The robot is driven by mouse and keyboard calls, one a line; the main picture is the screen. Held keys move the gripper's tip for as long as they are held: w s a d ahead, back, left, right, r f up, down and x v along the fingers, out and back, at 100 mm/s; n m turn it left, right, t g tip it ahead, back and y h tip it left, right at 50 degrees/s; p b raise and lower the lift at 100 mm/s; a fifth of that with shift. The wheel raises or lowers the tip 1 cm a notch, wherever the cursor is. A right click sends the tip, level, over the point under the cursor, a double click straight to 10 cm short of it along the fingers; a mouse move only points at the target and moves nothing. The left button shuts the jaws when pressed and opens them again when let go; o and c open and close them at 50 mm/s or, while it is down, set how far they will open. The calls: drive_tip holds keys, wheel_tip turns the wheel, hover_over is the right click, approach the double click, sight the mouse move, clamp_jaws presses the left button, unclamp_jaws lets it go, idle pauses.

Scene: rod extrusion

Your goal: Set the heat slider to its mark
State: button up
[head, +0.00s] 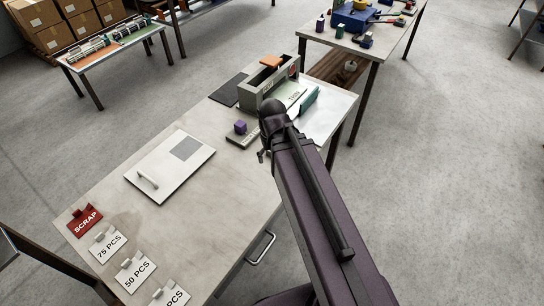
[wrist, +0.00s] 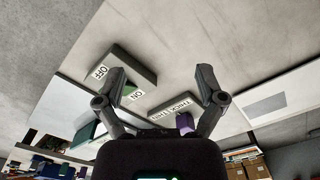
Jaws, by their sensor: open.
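A small grey slider block (head: 243,135) with a purple knob (head: 240,127) sits on the workbench, just left of my arm in the head view. In the wrist view the purple knob (wrist: 185,122) shows beside a block labelled THICK and THIN (wrist: 172,107), partly behind the right finger. No label reading "heat" is legible, and I cannot make out a mark on the slider. My gripper (wrist: 162,86) is open and empty, its fingers spread, with the knob lying near the right finger in the picture. In the head view my arm largely hides the gripper.
A grey machine (head: 250,94) with an orange handle (head: 272,62) and a teal part (head: 309,101) stands beyond the slider. An OFF/ON block (wrist: 138,66) shows in the wrist view. A white handled board (head: 170,168) and sign cards (head: 108,244) lie to the left.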

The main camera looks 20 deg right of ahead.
wheel_tip(320, 180, up, 5)
drive_tip(key=n+p, duration=0.5)
drive_tip(key=n, duration=0.3)
hover_over(240, 123)
drive_tip(key=shift+f, duration=0.1)
drive_tip(key=shift+s+f, duration=0.1)
wheel_tip(240, 123, down, 14)
drive_tip(key=b, duration=1.4)
drive_tip(key=shift+r, duration=0.2)
drive_tip(key=shift+c, duration=0.2)
